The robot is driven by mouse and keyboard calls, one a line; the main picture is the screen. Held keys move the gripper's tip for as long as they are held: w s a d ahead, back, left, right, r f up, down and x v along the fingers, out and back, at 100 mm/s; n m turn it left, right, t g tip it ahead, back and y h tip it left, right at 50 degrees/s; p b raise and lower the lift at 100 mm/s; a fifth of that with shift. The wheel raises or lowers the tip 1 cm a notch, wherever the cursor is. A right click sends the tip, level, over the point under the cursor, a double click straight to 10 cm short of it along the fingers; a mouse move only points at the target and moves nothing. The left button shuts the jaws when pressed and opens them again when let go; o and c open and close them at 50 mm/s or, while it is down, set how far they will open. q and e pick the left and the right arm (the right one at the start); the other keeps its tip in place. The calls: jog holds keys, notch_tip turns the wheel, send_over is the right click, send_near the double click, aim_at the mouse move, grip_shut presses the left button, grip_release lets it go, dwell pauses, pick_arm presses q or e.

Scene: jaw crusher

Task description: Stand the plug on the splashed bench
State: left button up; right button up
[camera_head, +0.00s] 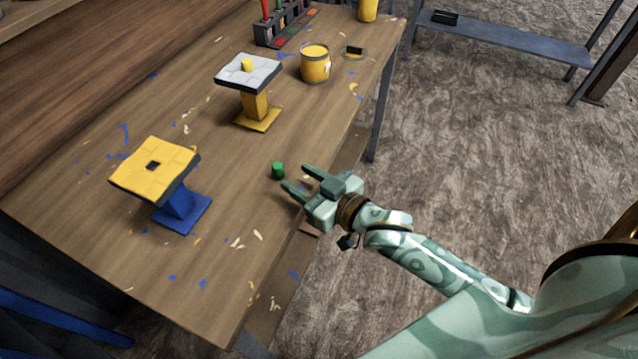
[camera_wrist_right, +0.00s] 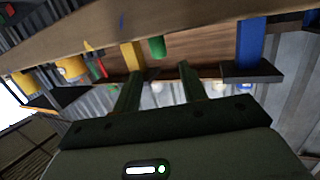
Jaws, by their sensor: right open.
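The plug is likely the small green cylinder (camera_head: 278,171), standing on the paint-splashed wooden bench (camera_head: 215,285). In the right wrist view the green cylinder (camera_wrist_right: 157,46) shows just beyond and between my fingers. My right gripper (camera_head: 294,177) is open and empty, its fingertips close to the cylinder on its right side and apart from it. It also shows in the right wrist view (camera_wrist_right: 158,82). A small yellow cylinder (camera_head: 247,65) is on the white-topped stand (camera_head: 232,76). My left gripper is out of view.
A yellow-topped stand (camera_head: 155,165) with a blue foot and a dark square hole is on the left. A yellow can (camera_head: 315,64), a small dark pad (camera_head: 354,51) and a rack (camera_head: 281,27) are at the back. The bench around the green cylinder is clear.

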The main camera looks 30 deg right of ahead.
jog(key=v, duration=0.4)
jog(key=shift+s+p, duration=0.25)
jog(key=shift+p, duration=0.15)
